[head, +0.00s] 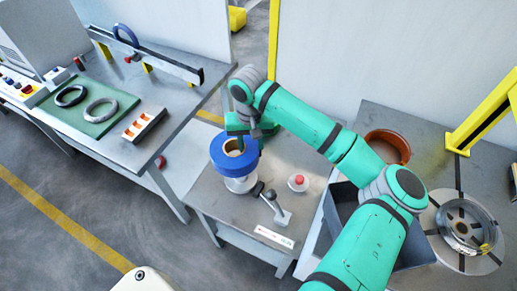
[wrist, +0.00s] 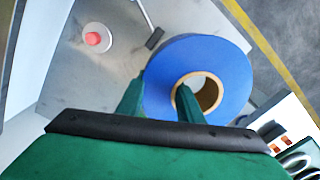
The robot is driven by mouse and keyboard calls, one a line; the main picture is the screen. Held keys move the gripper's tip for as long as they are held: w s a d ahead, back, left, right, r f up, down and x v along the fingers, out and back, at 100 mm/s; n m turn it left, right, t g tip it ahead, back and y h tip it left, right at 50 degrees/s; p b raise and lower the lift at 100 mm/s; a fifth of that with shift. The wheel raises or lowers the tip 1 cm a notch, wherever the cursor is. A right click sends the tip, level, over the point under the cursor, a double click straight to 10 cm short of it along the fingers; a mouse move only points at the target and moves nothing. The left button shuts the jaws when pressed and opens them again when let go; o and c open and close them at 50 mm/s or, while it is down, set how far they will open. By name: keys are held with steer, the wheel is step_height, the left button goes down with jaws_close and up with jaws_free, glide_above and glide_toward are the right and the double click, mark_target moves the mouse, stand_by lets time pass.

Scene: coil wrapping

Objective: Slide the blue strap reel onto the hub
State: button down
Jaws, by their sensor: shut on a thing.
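The blue strap reel (head: 224,162) has a brown core and lies flat above the small grey table. In the wrist view the reel (wrist: 225,75) fills the upper middle right. My gripper (head: 240,136) is shut on the reel's wall. In the wrist view my gripper (wrist: 160,92) has one finger outside the rim and the other in the core hole. A pale round flange (head: 241,185), seemingly part of the hub, shows just under the reel. The rest of the hub is hidden, and I cannot tell whether reel and hub touch.
Close right of the reel are a lever (head: 275,204) and a red button (head: 299,180) on a white base. A grey bin (head: 338,204), a brown ring (head: 388,146) and a metal coil (head: 462,228) lie further right. A workbench with a green mat (head: 92,122) stands left.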

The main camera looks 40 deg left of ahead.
steer(key=shift+w+d+f, duration=0.1)
steer(key=shift+d+f, duration=0.05)
steer(key=shift+f, duration=0.5)
steer(key=shift+w+d+f, duration=0.1)
steer(key=shift+d+f, duration=0.05)
steer(key=shift+f, duration=0.45)
steer(key=shift+w+f, duration=0.15)
steer(key=shift+f, duration=0.9)
steer(key=shift+w+d+f, duration=0.1)
steer(key=shift+d+f, duration=0.05)
steer(key=shift+d, duration=0.05)
steer(key=shift+s+a, duration=0.3)
steer(key=shift+a, duration=0.05)
steer(key=shift+w+d, duration=0.25)
steer(key=shift+w, duration=0.05)
steer(key=shift+s+a, duration=0.1)
steer(key=shift+s, duration=0.1)
steer(key=shift+f, duration=2.45)
steer(key=shift+s+f, duration=0.1)
steer(key=shift+f, duration=0.25)
